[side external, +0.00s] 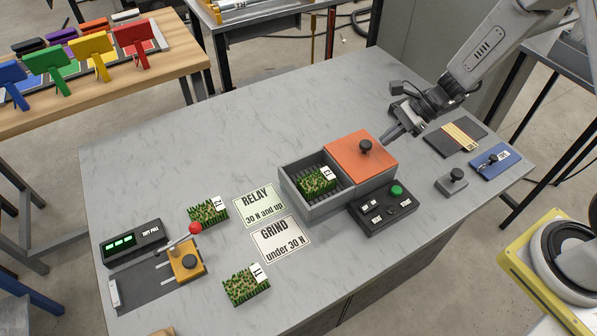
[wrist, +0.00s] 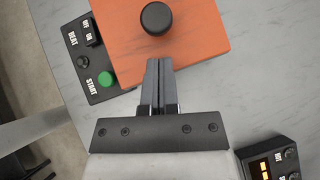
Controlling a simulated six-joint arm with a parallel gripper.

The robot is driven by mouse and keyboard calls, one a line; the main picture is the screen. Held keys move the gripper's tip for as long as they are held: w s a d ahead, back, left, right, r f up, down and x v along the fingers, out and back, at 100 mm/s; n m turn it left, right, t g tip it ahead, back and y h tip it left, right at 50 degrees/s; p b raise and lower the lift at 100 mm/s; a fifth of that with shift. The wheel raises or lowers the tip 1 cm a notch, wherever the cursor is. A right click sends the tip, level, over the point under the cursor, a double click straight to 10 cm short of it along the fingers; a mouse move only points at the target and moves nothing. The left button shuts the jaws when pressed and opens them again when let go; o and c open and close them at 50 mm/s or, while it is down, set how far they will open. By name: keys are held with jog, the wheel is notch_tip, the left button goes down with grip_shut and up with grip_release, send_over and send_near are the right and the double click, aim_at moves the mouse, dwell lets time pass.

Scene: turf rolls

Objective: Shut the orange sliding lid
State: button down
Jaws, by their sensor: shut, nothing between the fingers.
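The orange sliding lid (side external: 362,155) covers the right part of a grey box (side external: 313,208); the left part is open. A turf piece (side external: 317,181) with a white tag lies in the open part. The lid has a round black knob (side external: 365,146), which also shows at the top of the wrist view (wrist: 156,18). My gripper (side external: 385,138) is just to the right of the knob, over the lid's edge. In the wrist view its two fingers (wrist: 159,65) are closed together and empty. Their tips point at the knob, with a small gap in the picture.
A black panel (side external: 383,212) with a green button sits in front of the box. A small knobbed block (side external: 451,181), a dark board (side external: 455,138) and a blue board (side external: 494,162) lie to the right. Cards, turf pieces and a red-knobbed lever device (side external: 187,262) are left. The wrist view shows a lit display (wrist: 268,160).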

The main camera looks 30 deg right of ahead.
aim_at(356, 165)
jog(key=shift+w+a, duration=0.2)
jog(key=shift+a, duration=0.55)
jog(key=a, duration=1.2)
jog(key=shift+a, duration=0.4)
jog(key=shift+s+d, duration=0.1)
jog(key=shift+d, duration=0.35)
jog(key=d, duration=0.2)
jog(key=s+d, duration=0.1)
jog(key=d, duration=0.1)
jog(key=shift+r, duration=0.25)
jog(key=v, duration=0.9)
jog(key=shift+d, duration=0.15)
